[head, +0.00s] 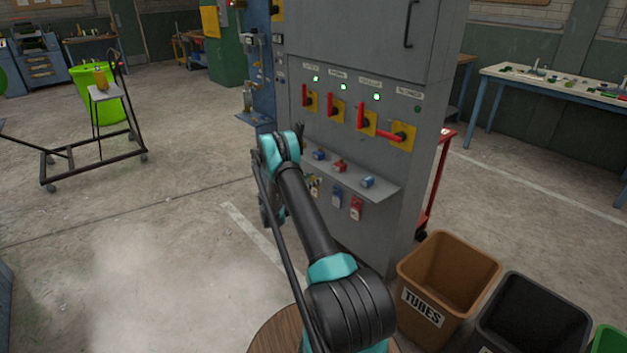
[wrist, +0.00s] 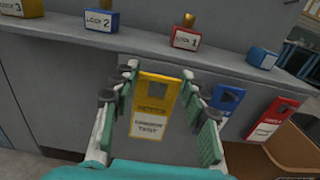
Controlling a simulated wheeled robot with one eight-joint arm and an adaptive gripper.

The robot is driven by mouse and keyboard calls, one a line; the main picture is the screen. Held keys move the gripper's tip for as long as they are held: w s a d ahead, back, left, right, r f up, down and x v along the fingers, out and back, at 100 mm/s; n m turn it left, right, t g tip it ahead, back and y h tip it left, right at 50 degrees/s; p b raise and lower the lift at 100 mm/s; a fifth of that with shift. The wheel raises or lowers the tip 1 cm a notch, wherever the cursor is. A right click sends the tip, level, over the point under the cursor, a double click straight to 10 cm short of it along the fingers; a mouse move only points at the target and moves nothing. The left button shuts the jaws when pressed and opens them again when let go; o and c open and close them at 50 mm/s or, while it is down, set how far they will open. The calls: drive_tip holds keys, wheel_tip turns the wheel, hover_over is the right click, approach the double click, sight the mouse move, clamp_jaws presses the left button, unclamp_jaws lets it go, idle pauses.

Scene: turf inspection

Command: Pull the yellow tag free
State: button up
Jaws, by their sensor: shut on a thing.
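The yellow tag (wrist: 155,105) hangs upright below the front edge of the grey shelf (wrist: 145,55) in the wrist view. It has a hole near its top and printed text on a white lower part. My gripper (wrist: 158,76) has its two fingers on the tag's left and right sides, shut on it. The tag's top lies close to the shelf edge; how it is attached there is hard to make out. In the head view my arm hides most of the gripper and I cannot make out the tag clearly.
A blue tag (wrist: 229,100) and a red tag (wrist: 272,118) hang to the right, close to the right finger. A blue lock (wrist: 97,38) and a red lock (wrist: 186,38) stand on the shelf above. Red-handled switches (head: 335,108) line the cabinet. A brown bin (head: 447,280) stands at lower right.

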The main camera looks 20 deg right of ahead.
drive_tip(key=shift+s+a, duration=0.1)
drive_tip(key=shift+a, duration=0.2)
drive_tip(key=shift+v, duration=2.4)
